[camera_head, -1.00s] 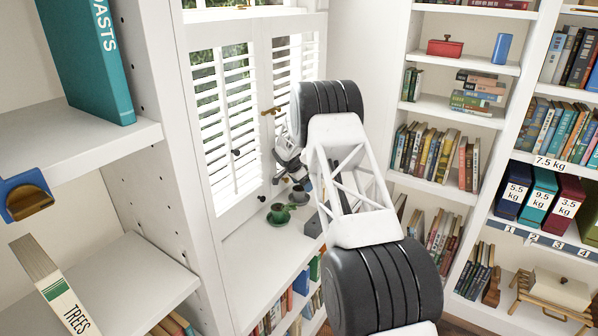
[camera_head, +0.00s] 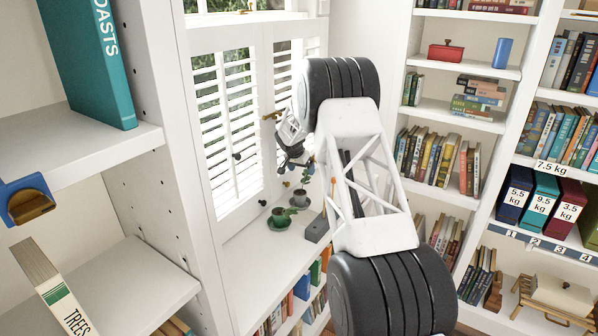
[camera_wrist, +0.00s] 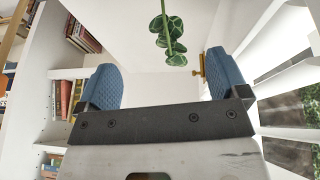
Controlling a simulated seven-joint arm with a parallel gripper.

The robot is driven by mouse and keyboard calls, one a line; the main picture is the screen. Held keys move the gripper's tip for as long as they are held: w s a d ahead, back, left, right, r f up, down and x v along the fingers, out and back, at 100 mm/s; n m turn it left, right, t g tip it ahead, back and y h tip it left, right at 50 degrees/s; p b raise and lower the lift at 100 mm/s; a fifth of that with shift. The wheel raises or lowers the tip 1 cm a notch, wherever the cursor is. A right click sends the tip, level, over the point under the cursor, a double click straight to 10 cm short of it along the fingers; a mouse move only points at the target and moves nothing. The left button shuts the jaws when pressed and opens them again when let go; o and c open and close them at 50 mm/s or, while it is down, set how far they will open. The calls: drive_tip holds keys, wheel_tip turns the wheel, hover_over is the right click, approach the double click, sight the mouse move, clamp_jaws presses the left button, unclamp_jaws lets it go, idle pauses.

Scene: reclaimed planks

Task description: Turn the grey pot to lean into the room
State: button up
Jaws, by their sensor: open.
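The grey pot (camera_head: 300,198) stands on the white window sill, with a small plant rising from it. A green pot (camera_head: 279,217) on a green saucer sits just in front of it. My gripper (camera_wrist: 165,85) is open, with two blue pads wide apart and nothing held between them. A stem with patterned green leaves (camera_wrist: 168,35) shows ahead of the pads, apart from them; I cannot tell which pot it grows from. In the head view my gripper is above the sill near the shutters, partly hidden by my arm. No pot shows in the wrist view.
White louvred shutters (camera_head: 228,130) with a brass latch (camera_head: 271,115) stand close behind the pots. A grey block (camera_head: 317,228) lies on the sill right of them. Bookshelves (camera_head: 470,115) fill the right side. The front part of the sill (camera_head: 255,262) is clear.

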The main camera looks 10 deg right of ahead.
sight(301, 190)
drive_tip(key=shift+n, duration=0.8)
wheel_tip(301, 190, down, 11)
drive_tip(key=shift+a+r, duration=0.1)
drive_tip(key=shift+s+a+r+t, duration=0.1)
drive_tip(key=shift+s+a+r, duration=0.1)
drive_tip(key=shift+r, duration=0.4)
drive_tip(key=shift+s+a+r+t, duration=0.1)
drive_tip(key=shift+s+a+r, duration=0.05)
drive_tip(key=shift+r, duration=0.45)
drive_tip(key=shift+s+a+r+t, duration=0.1)
drive_tip(key=shift+s+a+r, duration=0.1)
drive_tip(key=shift+r, duration=0.4)
drive_tip(key=v, duration=0.4)
drive_tip(key=s+r, duration=0.5)
drive_tip(key=r, duration=0.2)
drive_tip(key=shift+n, duration=0.3)
drive_tip(key=shift+s+r, duration=0.1)
drive_tip(key=shift+s, duration=0.05)
